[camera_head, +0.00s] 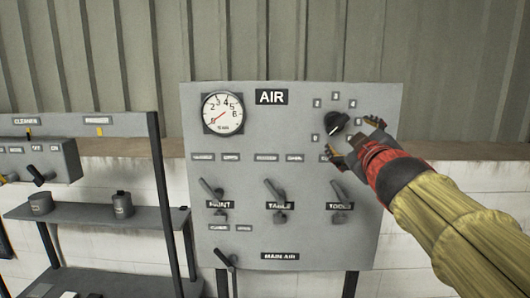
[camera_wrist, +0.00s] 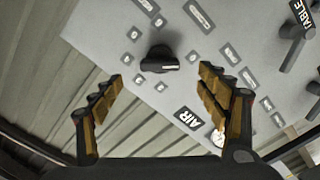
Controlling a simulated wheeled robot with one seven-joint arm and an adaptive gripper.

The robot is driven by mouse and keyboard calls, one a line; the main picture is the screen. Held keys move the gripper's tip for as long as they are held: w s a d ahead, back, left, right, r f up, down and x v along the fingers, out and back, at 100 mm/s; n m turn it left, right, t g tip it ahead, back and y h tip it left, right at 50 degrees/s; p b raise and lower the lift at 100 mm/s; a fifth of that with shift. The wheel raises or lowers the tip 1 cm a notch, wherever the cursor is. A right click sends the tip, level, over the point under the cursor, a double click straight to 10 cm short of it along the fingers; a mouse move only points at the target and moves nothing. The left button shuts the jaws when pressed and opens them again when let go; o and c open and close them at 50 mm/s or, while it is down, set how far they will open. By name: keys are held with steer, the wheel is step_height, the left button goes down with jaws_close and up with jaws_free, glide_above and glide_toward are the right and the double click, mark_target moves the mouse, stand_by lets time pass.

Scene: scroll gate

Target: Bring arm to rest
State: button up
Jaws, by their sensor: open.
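My gripper (camera_head: 354,143) is at the end of my arm, which reaches in from the right in the head view. It is in front of the upper right of the grey AIR panel (camera_head: 240,155), close to the black rotary knob (camera_head: 336,122). In the wrist view my gripper (camera_wrist: 157,95) has its two fingers spread wide and nothing between them. The knob (camera_wrist: 159,60) shows beyond the fingertips, apart from them. Part of the panel's number labels and right side is hidden by my gripper and arm.
The panel carries a round gauge (camera_head: 222,112), three levers labelled PAINT (camera_head: 212,188), TABLE (camera_head: 275,188) and TOOLS (camera_head: 340,190), and a MAIN AIR lever (camera_head: 226,258). A grey shelf unit (camera_head: 90,215) with small canisters stands at the left. A corrugated wall (camera_head: 130,50) is behind.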

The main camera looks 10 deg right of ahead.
steer(key=s+d+f+m+g+b, duration=0.1)
steer(key=s+f+m+g, duration=0.3)
steer(key=f, duration=0.7)
steer(key=s+d+f+m+g+b, duration=0.15)
steer(key=s+f+g, duration=0.3)
steer(key=f, duration=0.75)
steer(key=s+a+f+g+y+b, duration=0.1)
steer(key=s+a+f+b, duration=0.3)
steer(key=f, duration=0.6)
steer(key=s+a+f+g+y+b, duration=0.1)
steer(key=s+a+f+b, duration=0.3)
steer(key=s+a+f, duration=0.4)
steer(key=s+a+f+g+y+b, duration=0.1)
steer(key=s+a+f+y+b, duration=0.2)
steer(key=s+a+f, duration=0.3)
steer(key=shift+s+a+f+b, duration=0.4)
steer(key=shift+a+f+b, duration=0.45)
steer(key=shift+f, duration=1.95)
steer(key=shift+d+m, duration=0.1)
steer(key=shift+m, duration=0.15)
